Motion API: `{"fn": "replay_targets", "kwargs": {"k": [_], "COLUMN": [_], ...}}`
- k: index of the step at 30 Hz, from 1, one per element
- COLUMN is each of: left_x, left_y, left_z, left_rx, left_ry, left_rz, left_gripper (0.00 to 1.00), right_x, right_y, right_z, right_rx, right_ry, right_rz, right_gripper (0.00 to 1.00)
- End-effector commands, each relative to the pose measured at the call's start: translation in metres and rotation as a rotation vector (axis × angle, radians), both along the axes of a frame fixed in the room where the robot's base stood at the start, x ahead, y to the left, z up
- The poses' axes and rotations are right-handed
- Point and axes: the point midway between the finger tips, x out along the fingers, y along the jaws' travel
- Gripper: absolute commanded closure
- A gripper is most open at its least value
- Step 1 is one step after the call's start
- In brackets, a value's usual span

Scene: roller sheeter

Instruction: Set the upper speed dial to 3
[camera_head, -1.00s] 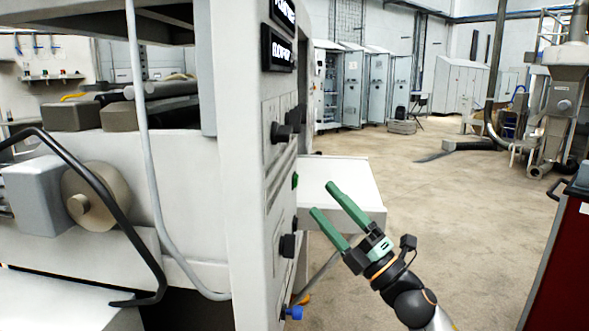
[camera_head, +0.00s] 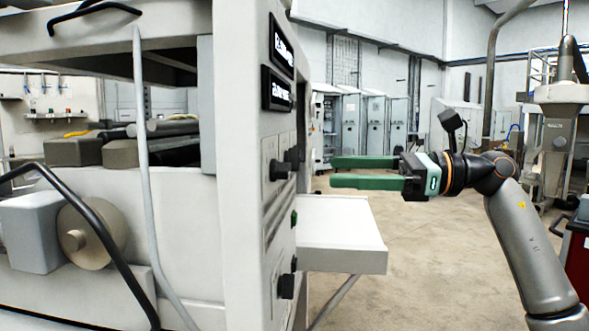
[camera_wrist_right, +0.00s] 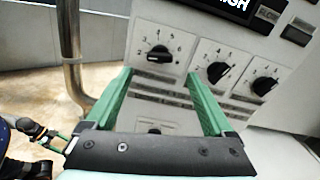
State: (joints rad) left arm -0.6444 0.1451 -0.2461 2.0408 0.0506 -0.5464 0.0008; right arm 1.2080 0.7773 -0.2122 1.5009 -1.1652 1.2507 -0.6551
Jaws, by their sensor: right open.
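The machine's front panel carries black dials. In the head view, an upper dial (camera_head: 279,170) and another dial (camera_head: 291,155) stick out from the panel, and a lower dial (camera_head: 286,286) sits far below. The right wrist view shows a row of three numbered dials: left (camera_wrist_right: 158,54), middle (camera_wrist_right: 216,72) and right (camera_wrist_right: 265,86). I cannot read their settings surely. My right gripper (camera_head: 332,171) is open and empty, level with the upper dials, apart from them and pointing at the panel. A small green-fingered gripper at the wrist view's lower left seems to be my left one (camera_wrist_right: 52,143).
Dark display signs (camera_head: 277,88) sit above the dials. A green button (camera_head: 294,219) is below them. A white shelf (camera_head: 340,240) juts from the panel under my right gripper. A metal post (camera_wrist_right: 70,50) stands left of the panel.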

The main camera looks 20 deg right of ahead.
Motion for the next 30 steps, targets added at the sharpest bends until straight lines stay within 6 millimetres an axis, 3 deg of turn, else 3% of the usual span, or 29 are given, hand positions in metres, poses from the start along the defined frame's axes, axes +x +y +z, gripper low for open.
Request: {"fn": "replay_targets", "kwargs": {"k": [6,12,25,30], "left_x": [0.0,0.0,0.0,0.0], "left_y": [0.0,0.0,-0.001,-0.001], "left_z": [0.003,0.003,0.002,0.002], "left_rx": [0.0,0.001,0.001,0.0], "left_ry": [0.001,0.003,0.005,0.004], "left_rz": [0.0,0.0,-0.003,-0.002], "left_gripper": [0.19,0.19,0.19,0.19], "right_x": [0.019,0.031,0.035,0.035], "right_y": [0.043,0.067,0.076,0.075], "right_z": [0.002,0.001,0.0,0.0], "right_rx": [0.002,0.003,0.004,0.003], "right_ry": [-0.001,0.001,0.001,0.001], "right_rz": [0.004,0.002,0.001,0.002], "right_gripper": [0.12,0.12,0.12,0.32]}}
